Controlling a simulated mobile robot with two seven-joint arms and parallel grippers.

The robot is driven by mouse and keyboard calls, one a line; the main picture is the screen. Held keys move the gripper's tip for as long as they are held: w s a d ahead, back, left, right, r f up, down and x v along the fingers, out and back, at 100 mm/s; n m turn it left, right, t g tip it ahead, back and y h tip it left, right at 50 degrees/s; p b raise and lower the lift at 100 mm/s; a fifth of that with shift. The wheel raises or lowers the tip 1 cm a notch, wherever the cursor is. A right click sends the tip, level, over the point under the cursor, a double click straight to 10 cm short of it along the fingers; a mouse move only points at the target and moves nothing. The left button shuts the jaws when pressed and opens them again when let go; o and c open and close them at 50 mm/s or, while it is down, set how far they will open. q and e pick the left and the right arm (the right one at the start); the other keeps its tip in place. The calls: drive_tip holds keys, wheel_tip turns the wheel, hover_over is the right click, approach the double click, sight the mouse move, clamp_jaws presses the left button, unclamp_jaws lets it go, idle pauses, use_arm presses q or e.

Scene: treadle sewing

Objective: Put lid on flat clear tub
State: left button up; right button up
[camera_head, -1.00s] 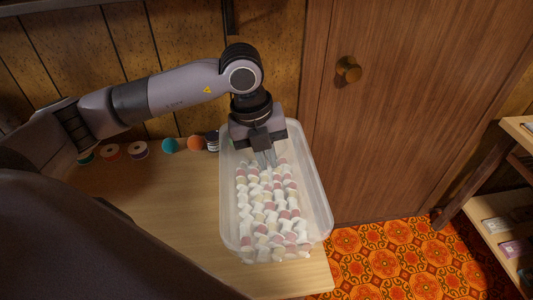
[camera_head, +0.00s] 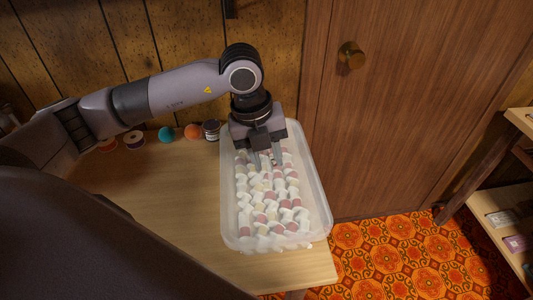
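The flat clear tub (camera_head: 229,225) stands on the right end of the wooden table. It is full of white, pink and cream spool-like pieces (camera_head: 268,205). My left gripper (camera_head: 265,163) points down over the far half of the tub, its fingers apart with a gap between them. I see nothing held between the fingers; whether the tips touch the pieces I cannot tell. No separate lid can be made out in this view. My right gripper is not in view.
Thread spools (camera_head: 134,140), a teal ball (camera_head: 166,135), an orange ball (camera_head: 193,131) and a dark jar (camera_head: 211,130) line the table's back edge. The table (camera_head: 185,205) is bare left of the tub. A wooden door (camera_head: 400,110) stands behind; a shelf (camera_head: 505,215) is at right.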

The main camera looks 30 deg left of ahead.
use_arm(q)
wheel_tip(320, 180, up, 7)
drive_tip(key=a, duration=0.1)
drive_tip(key=shift+s, duration=0.45)
idle(0.5)
